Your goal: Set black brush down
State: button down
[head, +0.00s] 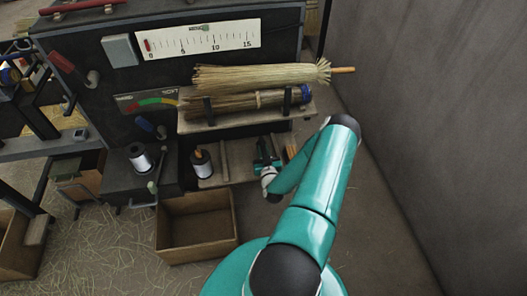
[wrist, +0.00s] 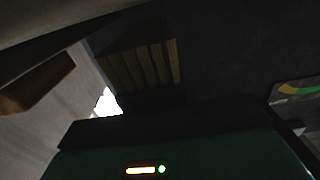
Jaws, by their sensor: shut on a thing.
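My gripper (head: 265,148) reaches into the low wooden shelf (head: 238,160) under the broom rack in the head view. It is shut on the black brush, a small dark shape at the fingertips that barely stands out from the gripper. In the wrist view the gripper's dark teal body fills the bottom, and shadow hides the fingertips. Brown upright slats show beyond it; I cannot tell whether they belong to the shelf or the brush. I cannot tell whether the brush touches the shelf.
A spool (head: 201,163) stands on the shelf left of my gripper, with an orange-brown piece (head: 291,152) to the right. Above is a rack with a straw broom (head: 255,76) and a bundle (head: 245,101). An open empty box (head: 196,226) sits in front. A wall (head: 430,110) bounds the right.

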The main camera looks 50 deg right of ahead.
jog(key=shift+f, duration=0.1)
jog(key=shift+f, duration=0.35)
jog(key=shift+f, duration=0.15)
jog(key=c, duration=1.4)
grip_release()
jog(key=shift+o, duration=0.2)
jog(key=shift+r, duration=0.55)
jog(key=v, duration=1.2)
